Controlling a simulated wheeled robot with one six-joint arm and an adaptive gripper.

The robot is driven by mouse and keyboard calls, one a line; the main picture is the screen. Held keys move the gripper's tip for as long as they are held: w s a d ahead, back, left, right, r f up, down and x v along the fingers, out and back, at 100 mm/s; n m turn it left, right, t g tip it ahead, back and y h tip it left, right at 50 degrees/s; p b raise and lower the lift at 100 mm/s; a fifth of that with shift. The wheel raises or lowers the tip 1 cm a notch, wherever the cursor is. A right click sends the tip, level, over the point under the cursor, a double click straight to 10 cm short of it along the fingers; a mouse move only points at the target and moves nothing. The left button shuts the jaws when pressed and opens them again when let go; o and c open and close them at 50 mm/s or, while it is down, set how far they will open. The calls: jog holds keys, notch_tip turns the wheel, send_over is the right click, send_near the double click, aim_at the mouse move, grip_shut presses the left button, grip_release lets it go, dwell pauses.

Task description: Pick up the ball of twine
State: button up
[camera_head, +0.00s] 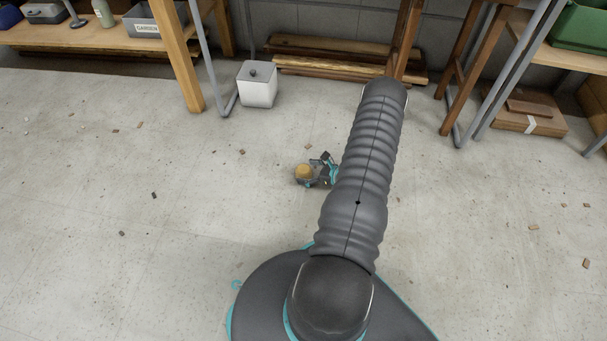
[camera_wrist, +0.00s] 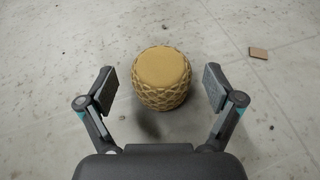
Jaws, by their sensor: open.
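The ball of twine (camera_wrist: 162,78) is a tan, squat, round ball with a criss-cross wound side and a flat top. In the wrist view it stands on the floor between and a little beyond the two fingers of my gripper (camera_wrist: 160,90). The gripper is open, with a clear gap on each side of the twine. In the head view the twine (camera_head: 303,171) shows small beside my gripper (camera_head: 309,172), left of my arm. The arm hides part of the gripper there.
A white box with a dark knob (camera_head: 258,84) stands on the floor behind. Wooden planks (camera_head: 345,58) lie by the wall. A workbench (camera_head: 110,38) stands at the left, another at the right. Small chips, one a brown piece (camera_wrist: 259,54), dot the otherwise clear floor.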

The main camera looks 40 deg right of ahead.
jog(key=shift+x, duration=0.8)
jog(key=shift+d+f, duration=0.1)
jog(key=c, duration=1.3)
jog(key=shift+o, duration=0.2)
